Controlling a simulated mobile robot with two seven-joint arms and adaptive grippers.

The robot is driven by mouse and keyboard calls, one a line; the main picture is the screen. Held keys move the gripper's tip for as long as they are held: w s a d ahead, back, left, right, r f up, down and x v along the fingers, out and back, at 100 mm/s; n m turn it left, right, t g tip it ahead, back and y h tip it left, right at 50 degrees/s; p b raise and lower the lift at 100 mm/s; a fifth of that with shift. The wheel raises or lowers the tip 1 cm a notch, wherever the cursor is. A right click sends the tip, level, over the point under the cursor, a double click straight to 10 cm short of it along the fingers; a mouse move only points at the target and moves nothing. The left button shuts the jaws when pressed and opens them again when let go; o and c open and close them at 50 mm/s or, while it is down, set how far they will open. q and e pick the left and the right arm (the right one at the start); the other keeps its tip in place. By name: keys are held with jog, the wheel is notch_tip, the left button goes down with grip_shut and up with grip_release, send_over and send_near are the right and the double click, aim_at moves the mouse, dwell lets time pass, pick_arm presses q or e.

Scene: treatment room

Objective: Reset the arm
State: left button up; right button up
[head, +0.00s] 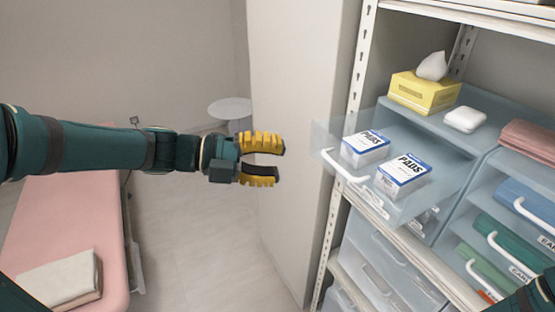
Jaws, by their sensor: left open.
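My left arm (95,146) comes in from the left and reaches out level across the middle of the view. Its gripper (282,160) has yellow-padded fingers, spread apart with nothing between them. It hangs in free air left of a pulled-out clear drawer (330,142), apart from its white handle (346,170). Two boxes of pads, one at the back left (365,149) and one at the front right (403,176), sit in the drawer. My right gripper is not in view; only a dark bit of arm shows at the lower right corner.
A metal shelf (352,80) with drawer units stands at the right. A yellow tissue box (424,91), a white item (465,119) and a pink folded cloth (530,141) lie on top of the units. A pink bed (70,205) with folded towels (62,278) is at left. A round stool (230,108) stands behind.

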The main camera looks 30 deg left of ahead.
pick_arm(q)
jog(key=w+d+f+n+t+y+b, duration=0.1)
jog(key=w+f+n+y, duration=0.1)
jog(key=w+f+n, duration=0.35)
jog(key=w+d+f+n+t+y+b, duration=0.1)
jog(key=w+d+f+n+y, duration=0.1)
jog(key=f+n, duration=0.7)
jog(key=w+d+f+n+t+y+b, duration=0.1)
jog(key=w+f+n+y, duration=0.2)
jog(key=f, duration=0.7)
jog(key=s+d+f+n+g+y+b, duration=0.1)
jog(key=s+d+f+n+g, duration=0.1)
jog(key=f, duration=0.6)
jog(key=s+d+f+n+g+b, duration=0.1)
jog(key=s+d+f+n+g, duration=0.1)
jog(key=s+f+n+g, duration=0.2)
jog(key=s+d+f+n+g+y, duration=0.1)
jog(key=s+d+f+n+g, duration=0.1)
jog(key=s+f+n, duration=0.5)
jog(key=s+f+g, duration=0.1)
jog(key=s+f, duration=0.2)
jog(key=f, duration=0.3)
jog(key=shift+f+y+b, duration=0.25)
jog(key=shift+y+b, duration=0.05)
jog(key=shift+b, duration=0.1)
